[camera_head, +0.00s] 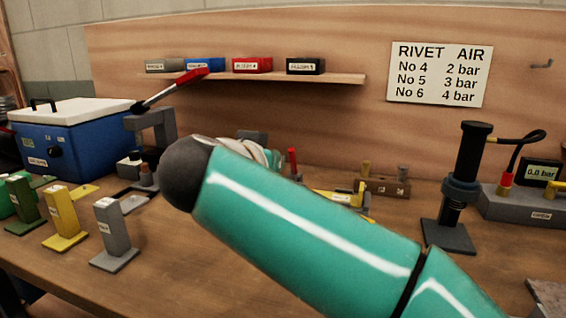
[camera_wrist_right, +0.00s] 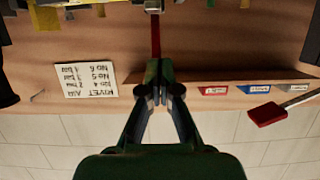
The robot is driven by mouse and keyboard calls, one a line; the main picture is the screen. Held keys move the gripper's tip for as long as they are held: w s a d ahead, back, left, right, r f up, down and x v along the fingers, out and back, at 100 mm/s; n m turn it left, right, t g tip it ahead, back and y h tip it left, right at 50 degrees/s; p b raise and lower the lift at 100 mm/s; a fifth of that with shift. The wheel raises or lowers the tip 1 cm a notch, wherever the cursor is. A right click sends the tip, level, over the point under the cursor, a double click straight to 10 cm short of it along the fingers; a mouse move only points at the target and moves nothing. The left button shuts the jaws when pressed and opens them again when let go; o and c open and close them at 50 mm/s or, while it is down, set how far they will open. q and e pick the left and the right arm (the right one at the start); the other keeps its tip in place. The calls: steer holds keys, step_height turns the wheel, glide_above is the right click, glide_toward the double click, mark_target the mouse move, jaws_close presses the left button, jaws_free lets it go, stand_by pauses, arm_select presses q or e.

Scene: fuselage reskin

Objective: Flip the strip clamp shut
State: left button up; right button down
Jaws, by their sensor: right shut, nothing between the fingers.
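The strip clamp seems to be the thing with the upright red handle (camera_head: 292,160), which pokes up just behind my right arm in the head view; its base is hidden there. In the right wrist view, which is upside down, the red handle (camera_wrist_right: 156,38) runs from a small metal part at the top edge to my right gripper's fingertips. My right gripper (camera_wrist_right: 158,88) is shut and empty, its tips in line with the handle; I cannot tell whether they touch. In the head view that gripper is hidden behind my teal arm. My left gripper is not in view.
A grey press (camera_head: 152,122) with a raised red-tipped lever (camera_head: 185,85) stands left, beside a blue box (camera_head: 75,140). Green, yellow and grey stands (camera_head: 112,230) are at front left. A black cylinder stand (camera_head: 465,185) is right. A shelf (camera_head: 250,78) holds labelled boxes.

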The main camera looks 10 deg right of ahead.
steer(key=v, duration=0.5)
steer(key=shift+f, duration=0.15)
